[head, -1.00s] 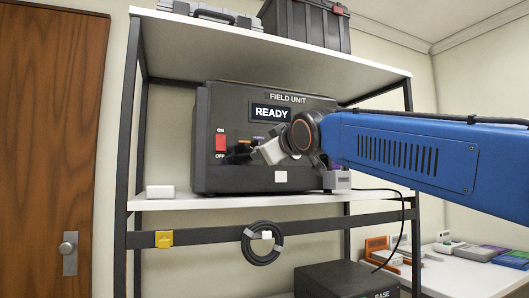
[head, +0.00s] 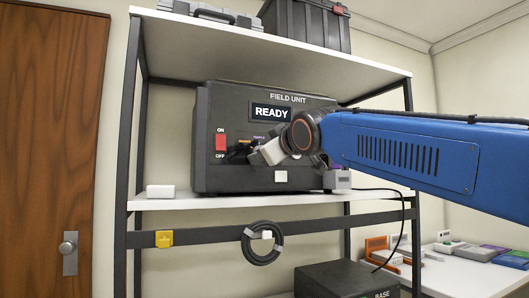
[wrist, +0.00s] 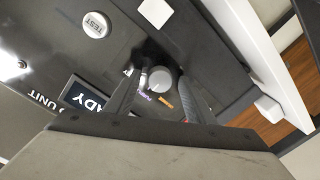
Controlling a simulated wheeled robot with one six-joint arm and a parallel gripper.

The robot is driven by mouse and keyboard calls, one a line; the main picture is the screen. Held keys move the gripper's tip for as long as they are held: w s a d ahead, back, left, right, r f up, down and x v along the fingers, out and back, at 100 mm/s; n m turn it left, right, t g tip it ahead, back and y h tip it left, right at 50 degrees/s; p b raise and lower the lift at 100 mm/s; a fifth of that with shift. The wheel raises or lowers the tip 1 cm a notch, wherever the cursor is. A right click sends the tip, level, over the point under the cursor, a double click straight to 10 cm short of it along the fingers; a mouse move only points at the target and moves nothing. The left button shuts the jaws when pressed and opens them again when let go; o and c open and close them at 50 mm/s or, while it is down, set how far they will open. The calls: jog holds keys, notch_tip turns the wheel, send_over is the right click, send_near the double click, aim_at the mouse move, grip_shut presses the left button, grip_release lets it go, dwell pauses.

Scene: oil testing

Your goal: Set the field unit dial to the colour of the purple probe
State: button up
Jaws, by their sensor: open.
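The dark field unit (head: 215,105) stands on the middle shelf, with a screen (head: 270,113) reading READY. Its round grey dial (wrist: 160,78) shows in the wrist view, with a purple label (wrist: 146,97) and an orange label (wrist: 166,102) close by. My gripper (wrist: 158,88) is open, with one finger on each side of the dial; I cannot tell whether they touch it. The dial's pointer is not clear. In the head view my gripper (head: 240,152) hides the dial. A bit of purple shows behind my wrist above a grey block (head: 338,179), mostly hidden, so I cannot confirm a probe.
A red ON/OFF switch (head: 221,142) is left of my gripper. A round TEST button (wrist: 95,25) is on the panel. A white box (head: 161,191) sits on the shelf (head: 200,201) at left. A coiled cable (head: 263,243) hangs below. The upper shelf (head: 270,45) overhangs the unit.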

jog(key=v, duration=1.7)
jog(key=shift+s, duration=0.15)
jog(key=s+d+f+m+g+h, duration=0.1)
jog(key=d+f+m+h, duration=0.1)
jog(key=d+f, duration=0.5)
jog(key=s+d+f+m+g+h, duration=0.1)
jog(key=d+f+m+g+h, duration=0.1)
jog(key=f, duration=1)
jog(key=d+f+m+g+h, duration=0.1)
jog(key=d+f+m, duration=0.1)
jog(key=d+f, duration=0.5)
jog(key=s+d+f+m+g, duration=0.2)
jog(key=s+f, duration=0.3)
jog(key=f, duration=0.5)
jog(key=s+d+f+m+g+h, duration=0.1)
jog(key=s+d+f+m+g, duration=0.1)
jog(key=s+f, duration=0.4)
jog(key=s+d+f+m+g+h, duration=0.1)
jog(key=s+d+f+g, duration=0.2)
jog(key=f, duration=1.3)
jog(key=s, duration=0.3)
jog(key=shift+m, duration=0.4)
